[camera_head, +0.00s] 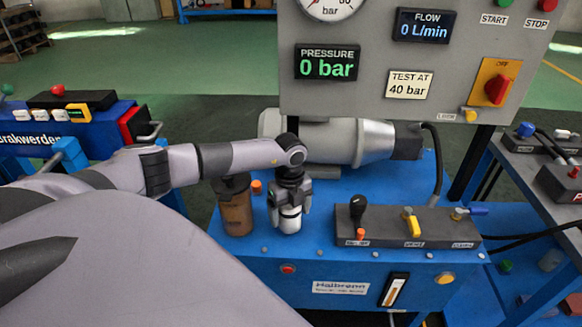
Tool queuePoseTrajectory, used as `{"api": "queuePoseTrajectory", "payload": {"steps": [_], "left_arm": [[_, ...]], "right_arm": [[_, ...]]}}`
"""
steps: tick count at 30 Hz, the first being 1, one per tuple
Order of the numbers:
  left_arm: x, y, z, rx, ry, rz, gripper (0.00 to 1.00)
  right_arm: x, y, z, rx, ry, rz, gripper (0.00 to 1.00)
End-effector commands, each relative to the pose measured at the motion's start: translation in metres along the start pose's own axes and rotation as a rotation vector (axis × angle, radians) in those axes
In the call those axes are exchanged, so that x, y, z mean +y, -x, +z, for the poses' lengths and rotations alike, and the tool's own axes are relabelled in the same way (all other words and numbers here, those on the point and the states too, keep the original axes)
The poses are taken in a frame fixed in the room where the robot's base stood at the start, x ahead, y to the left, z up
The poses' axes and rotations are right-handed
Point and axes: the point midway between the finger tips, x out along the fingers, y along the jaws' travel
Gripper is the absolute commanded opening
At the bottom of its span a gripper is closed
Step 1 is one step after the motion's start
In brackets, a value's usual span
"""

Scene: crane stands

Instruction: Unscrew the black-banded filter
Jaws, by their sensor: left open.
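My left gripper (289,207) points down over the blue test bench (330,262). Its jaws are open, one finger on each side of a small white cylindrical canister (290,222). The canister's upper part is hidden by the gripper, and I cannot tell whether the fingers touch it. A brown cylinder (237,214) with a dark top stands just left of it, partly behind my arm. I cannot make out a black band clearly on either one. My right gripper is not in view.
A small lever box (405,228) stands right of the gripper. A grey motor and pump (345,142) lies behind it. The grey panel (350,85) above reads 0 bar and 0 L/min. A small orange cap (256,187) sits between brown cylinder and gripper.

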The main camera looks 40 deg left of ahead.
Motion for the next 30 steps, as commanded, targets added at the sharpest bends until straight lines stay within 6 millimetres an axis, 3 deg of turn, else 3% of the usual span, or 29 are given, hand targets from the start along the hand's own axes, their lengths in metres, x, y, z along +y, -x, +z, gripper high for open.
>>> {"api": "queuePoseTrajectory", "payload": {"steps": [6, 14, 22, 30], "left_arm": [[0.0, -0.001, 0.001, 0.0, -0.213, 0.0, 0.84], [0.0, -0.001, 0.0, 0.0, -0.342, 0.0, 0.84], [0.0, -0.001, 0.0, -0.001, -0.635, -0.001, 0.84], [0.0, -0.001, 0.0, 0.0, -0.765, 0.0, 0.84]], "right_arm": [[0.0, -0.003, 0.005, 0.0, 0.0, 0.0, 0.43], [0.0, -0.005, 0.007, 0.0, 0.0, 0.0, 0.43], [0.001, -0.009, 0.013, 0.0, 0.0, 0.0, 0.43], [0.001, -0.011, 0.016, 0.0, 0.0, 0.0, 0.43]]}}
